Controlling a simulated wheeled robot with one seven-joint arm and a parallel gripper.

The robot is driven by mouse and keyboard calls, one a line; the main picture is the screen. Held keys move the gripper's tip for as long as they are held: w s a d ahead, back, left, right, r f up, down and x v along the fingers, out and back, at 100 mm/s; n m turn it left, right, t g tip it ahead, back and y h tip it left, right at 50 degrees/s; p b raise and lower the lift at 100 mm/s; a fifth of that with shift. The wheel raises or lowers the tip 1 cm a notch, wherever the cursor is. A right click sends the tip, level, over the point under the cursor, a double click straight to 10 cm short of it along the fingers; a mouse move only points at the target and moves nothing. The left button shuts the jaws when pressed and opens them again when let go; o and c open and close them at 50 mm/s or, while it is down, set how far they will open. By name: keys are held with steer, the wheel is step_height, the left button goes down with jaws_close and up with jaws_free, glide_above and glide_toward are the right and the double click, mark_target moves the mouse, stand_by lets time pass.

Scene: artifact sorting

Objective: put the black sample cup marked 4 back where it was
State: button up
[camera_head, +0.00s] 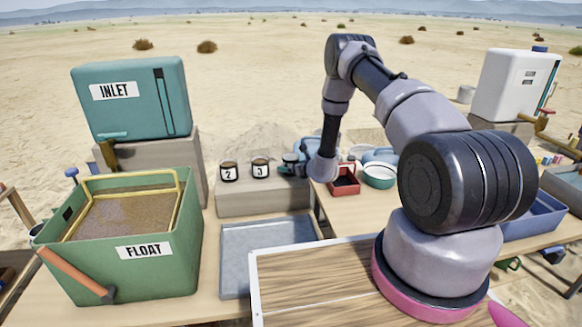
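Two dark sample cups with white labels stand side by side on a grey stone block (262,200): one marked 2 (229,171) and one marked 3 (260,167). My gripper (289,165) is at the right end of this block, just right of the cup marked 3, at the end of my bent arm. Its fingers are small and partly hidden, so I cannot tell whether they are open or shut. I cannot make out a cup marked 4; anything between or behind the fingers is hidden.
A green FLOAT bin (180,225) stands at left, with a teal INLET tank (150,105) behind it. A shallow grey tray (232,293) lies before the block. A red box (345,191) and a green bowl (380,181) stand right of my gripper.

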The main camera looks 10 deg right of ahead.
steer(key=shift+r, duration=0.1)
steer(key=v, duration=1.2)
steer(key=s+a+r+n+g+y, duration=0.2)
steer(key=a+r+n+y, duration=0.25)
steer(key=r, duration=0.75)
steer(key=s+a+r+n+g+y, duration=0.25)
steer(key=a+r+n, duration=0.3)
steer(key=r, duration=0.65)
steer(key=s+a+r+n+g, duration=0.35)
steer(key=s+r+n, duration=0.35)
steer(key=s+r, duration=0.45)
steer(key=s+d+r+n+t+h, duration=0.1)
steer(key=s+d+r+n+h, duration=0.4)
steer(key=s+d, duration=0.2)
steer(key=s+d+r+n+t+h, duration=0.1)
steer(key=s+d+r+n+h, duration=0.4)
steer(key=s+d, duration=0.3)
steer(key=s+r, duration=0.1)
steer(key=s, duration=0.3)
steer(key=shift+t, duration=0.4)
steer(key=shift+d, duration=0.1)
